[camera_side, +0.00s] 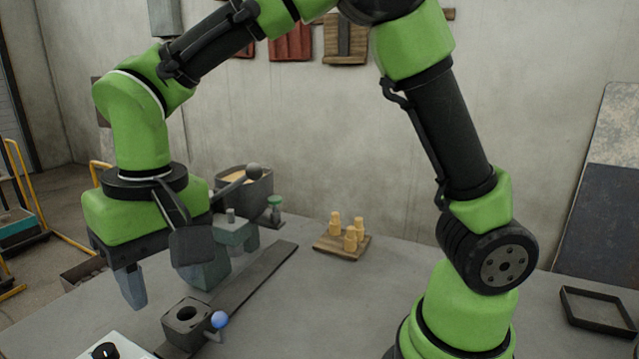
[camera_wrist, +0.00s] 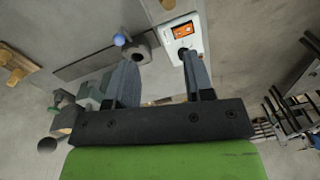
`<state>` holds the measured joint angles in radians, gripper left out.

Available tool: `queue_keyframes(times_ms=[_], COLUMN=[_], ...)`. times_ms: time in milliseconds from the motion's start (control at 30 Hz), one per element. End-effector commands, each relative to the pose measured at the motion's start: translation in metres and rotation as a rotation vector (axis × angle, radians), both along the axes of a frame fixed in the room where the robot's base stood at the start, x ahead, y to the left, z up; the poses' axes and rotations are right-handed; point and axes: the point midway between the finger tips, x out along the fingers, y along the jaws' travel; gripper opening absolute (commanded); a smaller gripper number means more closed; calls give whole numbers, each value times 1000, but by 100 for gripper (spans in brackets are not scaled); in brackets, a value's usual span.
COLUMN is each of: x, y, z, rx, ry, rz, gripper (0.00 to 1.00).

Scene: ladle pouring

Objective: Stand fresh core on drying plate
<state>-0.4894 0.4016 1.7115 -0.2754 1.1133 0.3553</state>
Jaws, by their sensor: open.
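My gripper (camera_side: 170,293) is open and empty, pointing down above the left part of the bench. Its two fingers also show well apart in the wrist view (camera_wrist: 158,62). A dark grey block with a round hole (camera_side: 186,313) and a blue-ball handle (camera_side: 219,319) stands below and slightly right of the fingers. It also shows in the wrist view (camera_wrist: 137,53). A wooden plate (camera_side: 325,244) farther back carries 3 visible upright tan cores (camera_side: 350,238). Part of the plate shows at the left of the wrist view (camera_wrist: 12,76). I cannot tell whether a core is inside the block.
A white box (camera_wrist: 184,33) sits at the front. A black tray (camera_side: 597,327) lies far right.

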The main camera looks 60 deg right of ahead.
Motion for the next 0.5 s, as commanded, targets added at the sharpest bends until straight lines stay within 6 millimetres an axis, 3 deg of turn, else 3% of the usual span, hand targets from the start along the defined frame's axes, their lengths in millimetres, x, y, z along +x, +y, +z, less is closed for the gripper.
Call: queue_keyframes(times_ms=[33, 200, 333, 500], x=[-6, -40, -74, -114], y=[-16, -65, -94, -117], z=[19, 64, 83, 88], rx=[32, 116, 159, 181], ry=[-39, -178, -303, -446], rz=[-22, -74, -113, -154], gripper=[48, 48, 48, 48])
